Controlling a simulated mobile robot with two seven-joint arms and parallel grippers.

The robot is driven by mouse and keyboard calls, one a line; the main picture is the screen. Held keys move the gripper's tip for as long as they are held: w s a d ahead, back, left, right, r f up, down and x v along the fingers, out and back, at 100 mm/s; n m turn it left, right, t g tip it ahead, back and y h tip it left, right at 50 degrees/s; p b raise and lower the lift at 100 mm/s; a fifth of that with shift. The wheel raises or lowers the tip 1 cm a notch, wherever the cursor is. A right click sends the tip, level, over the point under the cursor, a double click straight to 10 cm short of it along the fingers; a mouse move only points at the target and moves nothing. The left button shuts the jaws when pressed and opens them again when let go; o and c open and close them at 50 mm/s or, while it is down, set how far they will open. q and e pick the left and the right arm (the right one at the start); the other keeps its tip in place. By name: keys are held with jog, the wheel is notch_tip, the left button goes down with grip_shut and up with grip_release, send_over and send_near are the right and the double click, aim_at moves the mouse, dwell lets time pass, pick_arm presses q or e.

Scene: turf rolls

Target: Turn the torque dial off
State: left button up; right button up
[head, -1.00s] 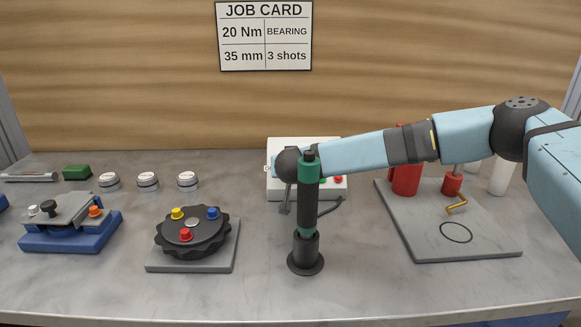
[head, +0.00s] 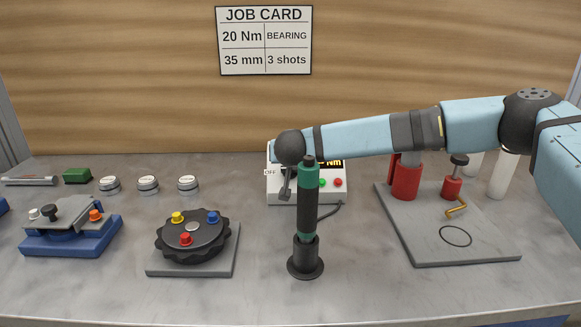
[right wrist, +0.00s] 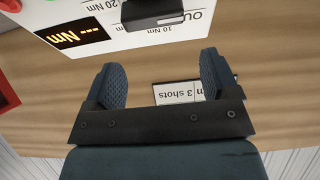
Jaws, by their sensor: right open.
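The torque dial is a dark block-shaped knob (right wrist: 155,14) on a white control box (head: 308,192) at the back centre of the bench. In the right wrist view its panel carries 10 Nm and 20 Nm labels, and its orange display (right wrist: 80,38) reads "--- Nm". An OFF label shows at the box's left in the head view. In the head view the gripper (head: 287,188) is in front of the box, partly hidden behind a green-handled tool. My left gripper is out of view.
The green-handled tool (head: 308,195) stands upright in a black holder just before the box. A black rotary fixture (head: 192,238) and blue fixture (head: 70,238) are left. A grey plate (head: 480,240) with red parts is right. The front bench strip is clear.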

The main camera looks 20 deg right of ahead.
pick_arm(q)
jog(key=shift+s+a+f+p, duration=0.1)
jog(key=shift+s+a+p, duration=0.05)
jog(key=shift+p, duration=0.4)
pick_arm(e)
notch_tip(320, 180, up, 15)
jog(key=shift+s+a, duration=0.1)
